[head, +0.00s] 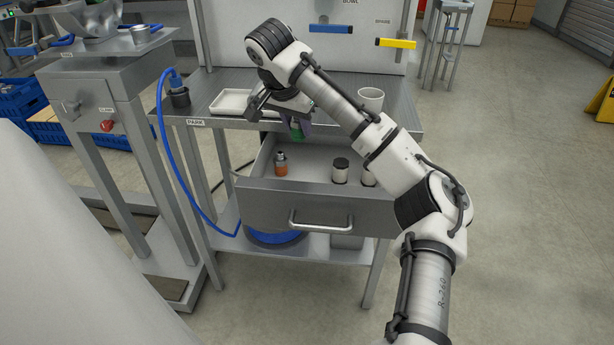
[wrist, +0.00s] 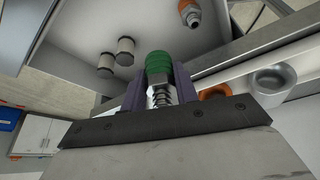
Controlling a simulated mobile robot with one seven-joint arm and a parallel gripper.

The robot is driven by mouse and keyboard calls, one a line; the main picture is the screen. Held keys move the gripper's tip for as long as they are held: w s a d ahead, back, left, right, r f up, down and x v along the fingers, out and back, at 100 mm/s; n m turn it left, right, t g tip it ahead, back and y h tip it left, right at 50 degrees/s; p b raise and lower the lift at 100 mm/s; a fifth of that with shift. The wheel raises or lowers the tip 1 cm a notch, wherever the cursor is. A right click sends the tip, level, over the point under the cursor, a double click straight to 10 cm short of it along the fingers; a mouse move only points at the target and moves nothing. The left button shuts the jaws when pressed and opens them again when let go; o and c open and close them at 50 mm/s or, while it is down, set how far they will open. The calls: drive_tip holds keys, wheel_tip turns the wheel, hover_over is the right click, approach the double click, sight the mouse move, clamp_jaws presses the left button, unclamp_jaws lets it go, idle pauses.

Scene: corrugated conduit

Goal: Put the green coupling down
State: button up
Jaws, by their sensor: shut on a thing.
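My gripper (head: 300,125) is shut on the green coupling (wrist: 158,64), which has a green body and a threaded metal end. In the head view the green coupling (head: 297,134) shows just below the fingers, over the back part of the open drawer (head: 315,209). In the wrist view my gripper (wrist: 158,90) has a purple finger on each side of the coupling. The coupling looks held in the air, but its exact height above the drawer floor cannot be told.
An orange coupling (head: 281,165) stands in the drawer at left, with two white dark-topped cylinders (head: 340,171) at right. A white tray (head: 231,103) and a white cup (head: 369,100) are on the bench. The drawer's middle floor is clear.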

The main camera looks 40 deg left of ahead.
wheel_tip(320, 180, down, 12)
drive_tip(key=shift+f, duration=0.1)
drive_tip(key=w, duration=0.4)
drive_tip(key=shift+w+a+f+p, duration=0.1)
drive_tip(key=shift+a+f+p, duration=0.1)
drive_tip(key=shift+a+p, duration=0.15)
drive_tip(key=shift+f, duration=0.5)
drive_tip(key=o, duration=1)
drive_tip(key=shift+f, duration=0.15)
